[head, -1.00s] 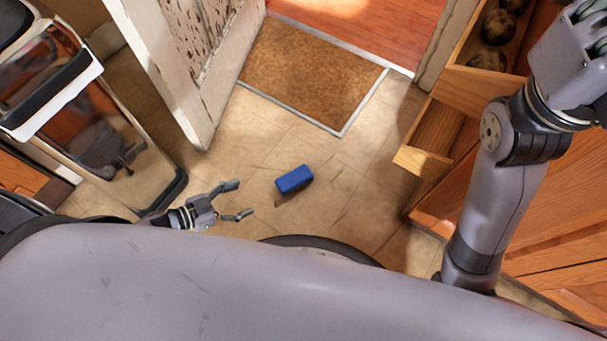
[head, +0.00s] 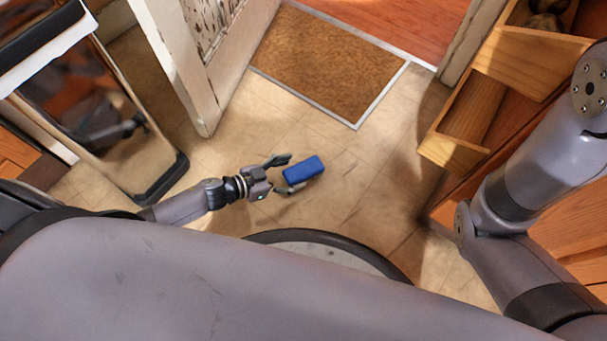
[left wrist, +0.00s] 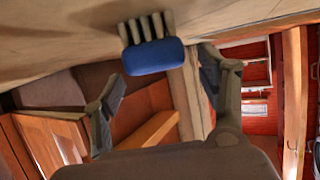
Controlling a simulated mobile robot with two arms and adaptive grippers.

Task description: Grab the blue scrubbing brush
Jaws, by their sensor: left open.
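The blue scrubbing brush (head: 304,170) lies on the tiled floor in the middle of the head view. My left gripper (head: 286,175) is open, with its fingertips at the brush's left end. In the left wrist view the brush (left wrist: 152,57) shows its blue body and pale bristles, ahead of and between the two spread fingers (left wrist: 163,88). I cannot tell whether either finger touches it. My right arm shows at the right of the head view, but its gripper is out of the picture.
A brown doormat (head: 330,62) lies in the doorway beside a worn white door (head: 190,75). Open wooden drawers (head: 452,153) jut out at the right. A shiny appliance (head: 95,110) stands at the left. The floor (head: 340,205) around the brush is clear.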

